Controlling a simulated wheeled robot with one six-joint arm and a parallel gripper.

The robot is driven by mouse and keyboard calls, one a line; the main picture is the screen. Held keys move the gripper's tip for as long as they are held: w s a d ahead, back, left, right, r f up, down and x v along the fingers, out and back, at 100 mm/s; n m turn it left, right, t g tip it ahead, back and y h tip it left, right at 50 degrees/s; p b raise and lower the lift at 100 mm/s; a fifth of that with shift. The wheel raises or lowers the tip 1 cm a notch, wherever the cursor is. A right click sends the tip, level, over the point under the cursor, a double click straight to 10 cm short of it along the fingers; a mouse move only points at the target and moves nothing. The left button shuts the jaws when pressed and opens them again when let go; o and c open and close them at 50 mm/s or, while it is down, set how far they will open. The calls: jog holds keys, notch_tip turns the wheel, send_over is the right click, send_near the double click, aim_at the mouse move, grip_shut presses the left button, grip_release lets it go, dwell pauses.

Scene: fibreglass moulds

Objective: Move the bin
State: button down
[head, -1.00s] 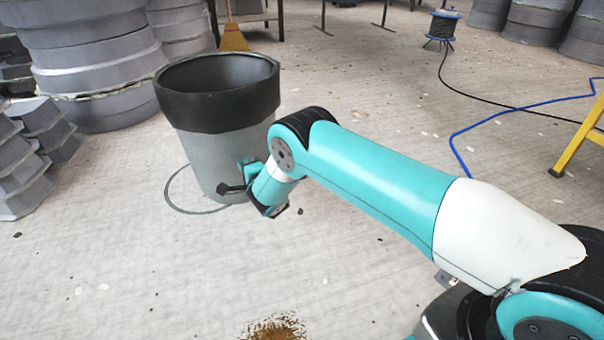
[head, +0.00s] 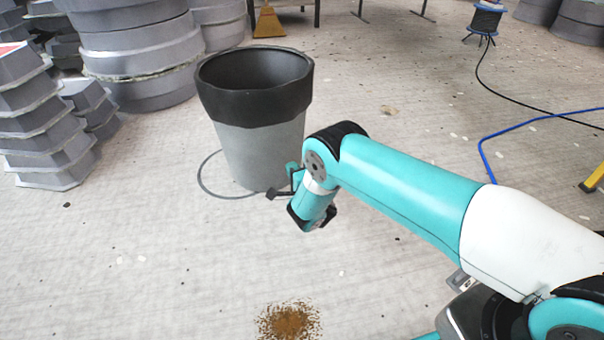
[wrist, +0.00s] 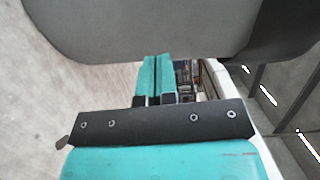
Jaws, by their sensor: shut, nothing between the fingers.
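The bin (head: 260,145) stands upright on the floor in the head view, a tapered grey bucket with a wide black rim. Its open top shows a dark inside; I cannot see the bottom. My gripper (head: 292,171) is low, at the bin's lower right on the near side, partly hidden behind my wrist. In the wrist view the two teal fingers (wrist: 155,78) are together with nothing between them. The bin's grey wall (wrist: 130,30) fills the top of that view, close to the fingertips. I cannot tell whether they touch it.
A dark ring (head: 203,178) marks the floor; the bin stands right of its middle. Stacked grey moulds (head: 50,130) stand left and behind. A brown stain (head: 289,321) lies in front. A blue hose (head: 485,150) and yellow foot (head: 594,178) are at right. Front floor is mostly clear.

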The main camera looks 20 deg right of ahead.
jog(key=s+d+p, duration=0.1)
jog(key=s+p, duration=0.5)
dwell(0.3)
jog(key=w+d+r+g+h+p, duration=0.2)
jog(key=w+r+h, duration=0.15)
jog(key=r, duration=0.75)
jog(key=w+d+r+g+h+p, duration=0.2)
jog(key=w+r+h, duration=0.15)
jog(key=r, duration=0.85)
jog(key=s+r+n+g+y+p, duration=0.2)
jog(key=s+r+g, duration=0.1)
jog(key=r, duration=0.4)
jog(key=s+a+r+n+g+y+p, duration=0.35)
jog(key=s+r+n+g, duration=0.45)
jog(key=s+r, duration=0.9)
jog(key=s+r+n+g+y, duration=0.1)
jog(key=s+n, duration=0.5)
jog(key=s, duration=0.6)
jog(key=s+a+r+n+g+y+p, duration=0.1)
jog(key=s+r+n, duration=0.3)
jog(key=s, duration=0.8)
jog(key=n, duration=0.2)
jog(key=shift+r+n+g, duration=0.2)
jog(key=shift+n+g, duration=0.1)
jog(key=shift+n, duration=0.1)
